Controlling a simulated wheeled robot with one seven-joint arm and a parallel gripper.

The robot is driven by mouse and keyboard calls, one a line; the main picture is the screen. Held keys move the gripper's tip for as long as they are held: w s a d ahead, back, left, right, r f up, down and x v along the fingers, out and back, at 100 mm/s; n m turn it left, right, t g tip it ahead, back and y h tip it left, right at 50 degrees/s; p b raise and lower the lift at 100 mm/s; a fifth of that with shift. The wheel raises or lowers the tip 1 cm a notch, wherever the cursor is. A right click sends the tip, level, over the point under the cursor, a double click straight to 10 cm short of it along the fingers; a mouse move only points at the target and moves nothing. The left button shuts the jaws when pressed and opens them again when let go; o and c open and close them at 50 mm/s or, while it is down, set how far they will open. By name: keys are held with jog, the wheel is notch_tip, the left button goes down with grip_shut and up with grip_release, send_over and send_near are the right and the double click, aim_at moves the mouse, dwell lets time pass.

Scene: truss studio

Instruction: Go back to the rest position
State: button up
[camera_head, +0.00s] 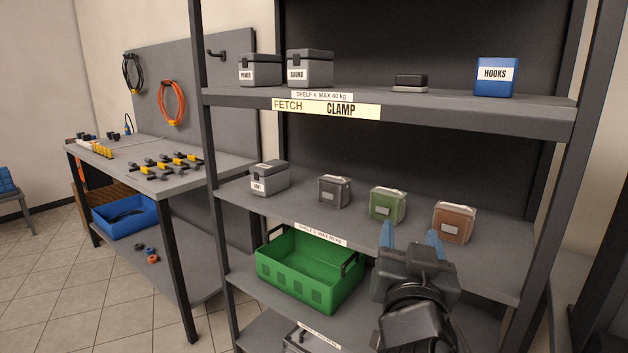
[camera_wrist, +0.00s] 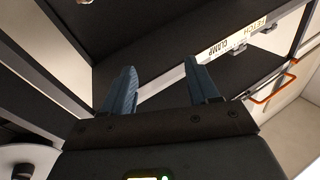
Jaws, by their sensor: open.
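My gripper (camera_head: 411,238) is in front of the shelf rack at lower right in the head view, with its blue fingers pointing up and apart. Nothing is between the fingers. In the wrist view my gripper (camera_wrist: 162,92) is also open and empty, with dark shelf boards beyond it. In the head view the fingertips appear just below a green box (camera_head: 387,205) and left of a brown box (camera_head: 454,223) on the middle shelf (camera_head: 300,212). I cannot tell the exact gap to the shelf edge.
A green crate (camera_head: 310,277) sits on the lower shelf, left of my gripper. The upper shelf (camera_head: 450,109) carries grey cases and a blue HOOKS box (camera_head: 495,77). A workbench (camera_head: 190,177) with clamps stands at left. Tiled floor (camera_head: 60,290) is open at lower left.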

jog(key=s+d+f+n+g+y, duration=0.1)
jog(key=s+d+f+n+y, duration=0.15)
jog(key=s+f, duration=0.7)
jog(key=s+d+f+n+g+y, duration=0.2)
jog(key=s+f+n, duration=0.1)
jog(key=s+f, duration=0.65)
jog(key=s+d+r, duration=0.1)
jog(key=s, duration=1.2)
jog(key=s+d+r+m+g, duration=0.1)
jog(key=s+d+r, duration=0.1)
jog(key=s, duration=1.1)
